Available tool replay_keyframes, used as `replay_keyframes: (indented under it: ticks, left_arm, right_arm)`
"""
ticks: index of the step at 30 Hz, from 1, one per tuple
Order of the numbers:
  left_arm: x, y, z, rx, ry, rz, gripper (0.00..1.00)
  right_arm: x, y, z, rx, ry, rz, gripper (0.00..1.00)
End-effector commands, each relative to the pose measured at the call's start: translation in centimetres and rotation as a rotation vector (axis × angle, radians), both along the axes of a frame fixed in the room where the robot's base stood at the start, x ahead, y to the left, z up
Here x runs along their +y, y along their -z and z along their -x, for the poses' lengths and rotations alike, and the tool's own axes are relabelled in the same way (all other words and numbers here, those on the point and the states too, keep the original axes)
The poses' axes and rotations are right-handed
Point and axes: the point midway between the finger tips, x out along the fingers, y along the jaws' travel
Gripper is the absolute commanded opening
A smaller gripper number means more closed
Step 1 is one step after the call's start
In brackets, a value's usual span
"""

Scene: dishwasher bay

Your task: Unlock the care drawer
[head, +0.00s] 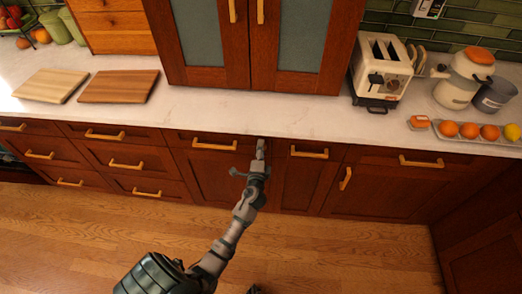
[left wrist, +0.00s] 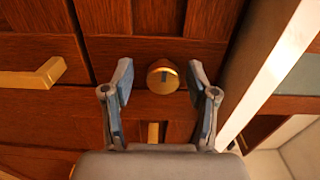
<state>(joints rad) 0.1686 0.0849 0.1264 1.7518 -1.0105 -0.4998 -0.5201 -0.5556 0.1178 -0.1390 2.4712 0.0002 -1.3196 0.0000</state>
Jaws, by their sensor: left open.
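A round brass lock knob (left wrist: 162,77) with a dark mark on its face is set in the dark red wood front (left wrist: 155,18) in the left wrist view. My left gripper (left wrist: 160,80) is open, with one finger on each side of the knob. I see gaps between the fingers and the knob. In the head view my left gripper (head: 261,147) is at the cabinet front just under the counter edge, and it hides the knob. A drawer with a brass bar handle (head: 215,145) is to its left. My right gripper is not in view.
The white countertop (head: 270,118) overhangs the fronts. Other bar handles are near: one on the right (head: 309,152) and one at the left in the wrist view (left wrist: 35,76). A toaster (head: 382,70), cutting boards (head: 118,86) and a fruit tray (head: 475,134) stand on the counter. The wooden floor is clear.

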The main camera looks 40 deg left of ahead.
Motion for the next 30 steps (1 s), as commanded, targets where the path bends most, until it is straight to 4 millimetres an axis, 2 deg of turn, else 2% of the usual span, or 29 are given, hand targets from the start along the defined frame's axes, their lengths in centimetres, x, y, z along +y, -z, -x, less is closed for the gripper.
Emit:
replay_keyframes:
  ticks: [5,15,18,24,30]
  left_arm:
    - [-0.9,0.1,1.4,0.001,0.001,0.001,0.58]
    - [-4.7,0.3,7.7,0.004,-0.001,0.003,0.58]
    - [-5.5,0.3,8.9,0.005,-0.001,0.004,0.58]
    - [-6.2,0.3,10.1,0.003,-0.001,0.002,0.58]
    - [-6.2,0.2,10.1,0.003,0.0,0.001,0.58]
  right_arm:
    - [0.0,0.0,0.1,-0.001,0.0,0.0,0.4]
    - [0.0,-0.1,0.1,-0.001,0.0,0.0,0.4]
    - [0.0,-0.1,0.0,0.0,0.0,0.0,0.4]
    - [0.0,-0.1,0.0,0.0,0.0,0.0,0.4]
    - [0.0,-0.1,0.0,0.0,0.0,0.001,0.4]
